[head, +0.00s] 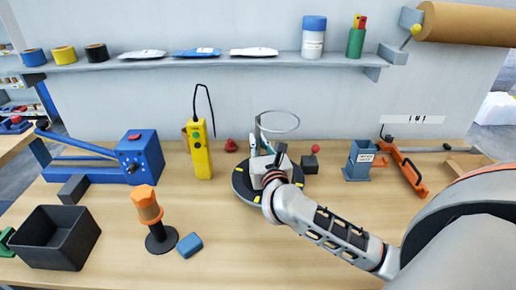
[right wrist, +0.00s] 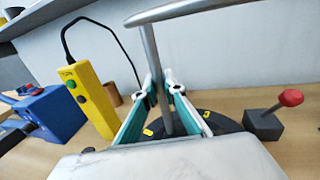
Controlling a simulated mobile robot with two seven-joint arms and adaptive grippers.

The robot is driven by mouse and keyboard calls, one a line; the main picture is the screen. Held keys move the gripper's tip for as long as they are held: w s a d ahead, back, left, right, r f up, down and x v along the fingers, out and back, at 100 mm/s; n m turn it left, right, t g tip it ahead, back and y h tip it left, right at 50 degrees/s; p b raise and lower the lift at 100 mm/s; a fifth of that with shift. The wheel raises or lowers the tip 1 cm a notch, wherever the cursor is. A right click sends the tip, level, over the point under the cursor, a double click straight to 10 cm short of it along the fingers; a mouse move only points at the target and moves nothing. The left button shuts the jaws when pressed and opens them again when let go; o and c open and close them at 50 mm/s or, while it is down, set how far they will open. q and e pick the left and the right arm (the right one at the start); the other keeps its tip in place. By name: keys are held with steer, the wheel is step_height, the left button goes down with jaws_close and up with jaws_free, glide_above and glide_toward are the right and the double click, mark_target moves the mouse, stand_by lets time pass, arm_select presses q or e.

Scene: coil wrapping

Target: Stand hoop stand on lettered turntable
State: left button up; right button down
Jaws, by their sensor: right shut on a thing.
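The hoop stand (head: 258,128) is a thin grey metal post with a ring at its top. My right gripper (head: 264,147) is shut on its post, over the lettered turntable (head: 240,184), a dark round disc with yellow marks. In the right wrist view, the post (right wrist: 152,58) runs upright between the green-and-white fingers of the gripper (right wrist: 161,92), with part of the ring above. The turntable (right wrist: 222,124) shows behind the fingers. The stand's foot is hidden by my gripper, so I cannot tell whether it touches the disc. My left gripper is out of view.
A yellow control box (head: 201,150) stands left of the turntable. A dark block with a red knob (head: 310,163) is close on its right. An orange-handled tool (head: 149,208), a blue block (head: 189,245) and a black bin (head: 56,238) stand front left. The front middle table is clear.

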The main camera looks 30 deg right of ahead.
steer(key=shift+f, duration=1)
steer(key=shift+f, duration=0.1)
steer(key=shift+f, duration=0.1)
steer(key=c, duration=2.1)
jaws_free()
steer(key=shift+c, duration=0.2)
steer(key=shift+r, duration=0.2)
steer(key=b+v, duration=0.1)
steer(key=v, duration=1.1)
steer(key=shift+f, duration=0.1)
